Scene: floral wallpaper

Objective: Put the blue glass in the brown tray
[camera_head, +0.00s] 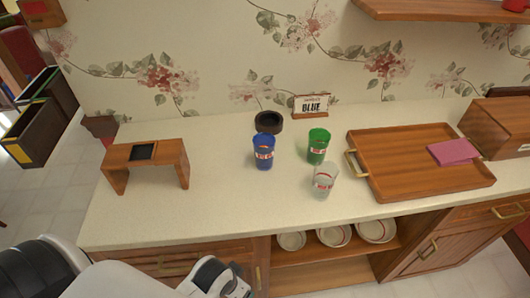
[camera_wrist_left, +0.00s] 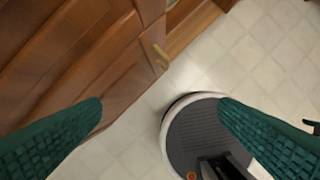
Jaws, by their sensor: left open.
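The blue glass (camera_head: 263,151) stands upright on the counter in the head view, left of a green glass (camera_head: 318,146) and a clear glass (camera_head: 325,180). The brown tray (camera_head: 385,188) lies to the right of the glasses. It has a brass handle on its left side, and a pink item lies at its right side. My left arm comes in at the lower left of the head view, below the counter's front edge, and its fingertips are not visible there. In the left wrist view my left gripper (camera_wrist_left: 160,125) is open and empty, above the floor beside wooden cabinet doors.
A small wooden stand (camera_head: 172,155) is at the counter's left. A wooden box (camera_head: 498,125) is right of the tray. Bowls (camera_head: 334,235) sit on the shelf below.

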